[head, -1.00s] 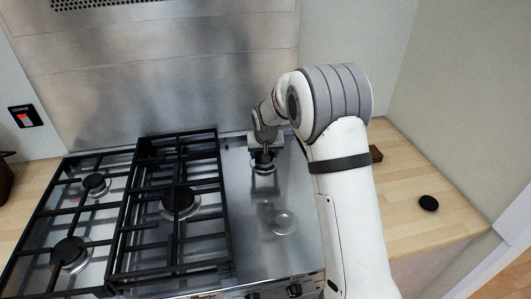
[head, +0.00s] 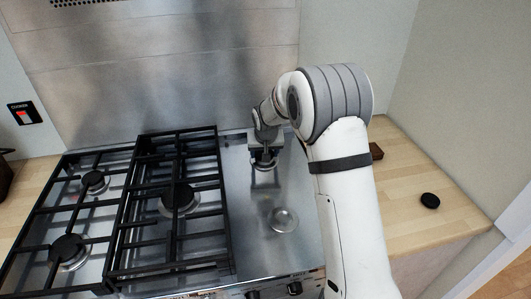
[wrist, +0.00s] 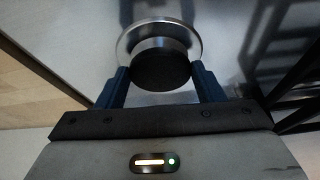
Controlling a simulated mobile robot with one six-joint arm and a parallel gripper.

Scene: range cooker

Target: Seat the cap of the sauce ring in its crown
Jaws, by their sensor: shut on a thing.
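My gripper (head: 264,160) is low over the back of the bare steel strip right of the grates. In the wrist view its blue fingers (wrist: 159,70) are shut on a dark round cap (wrist: 160,72). A shiny metal ring (wrist: 131,37) shows just beyond the cap, with a silver band between them. I cannot tell whether the cap is seated in the crown or held just above it. In the head view the gripper mostly hides this cap. A pale metal burner ring (head: 284,220) without a dark cap lies nearer the front of the strip.
Black grates (head: 178,205) over several burners stand to the left. A loose black disc (head: 430,201) and a small brown block (head: 376,152) lie on the wooden counter (head: 400,225) at the right. The steel backsplash (head: 180,80) rises behind.

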